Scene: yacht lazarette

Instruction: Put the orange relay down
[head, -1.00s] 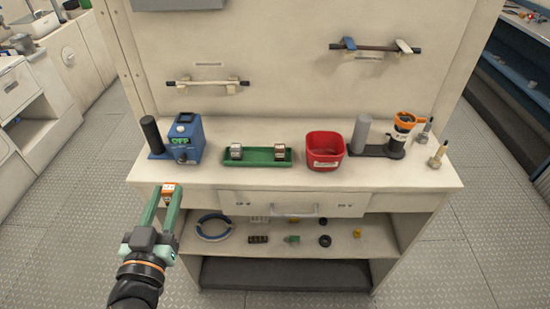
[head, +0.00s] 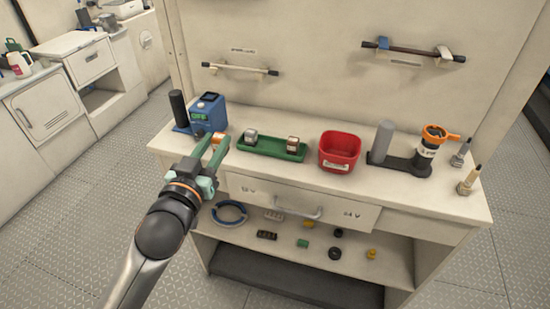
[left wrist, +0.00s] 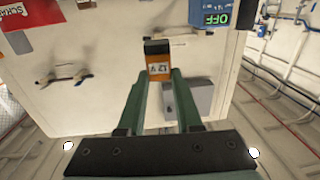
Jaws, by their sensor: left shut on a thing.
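My left gripper (head: 208,142) is shut on the orange relay (head: 219,136), held at its fingertips. In the left wrist view the relay (left wrist: 158,66) shows an orange body, a dark end and a white label that seems to read 12 V. The gripper's green fingers (left wrist: 160,84) lie on both sides of it. In the head view the relay is in front of the blue tester (head: 208,113) and by the left end of the green tray (head: 270,147). I cannot tell whether it touches the bench. My right gripper is not in view.
The tray carries a silver block (head: 251,136) and a brownish block (head: 292,144). A red bin (head: 339,152) and a dark stand (head: 400,163) are to its right. The tester reads OFF. Bare bench top (head: 440,195) shows at the front right. Small parts lie on the shelf below.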

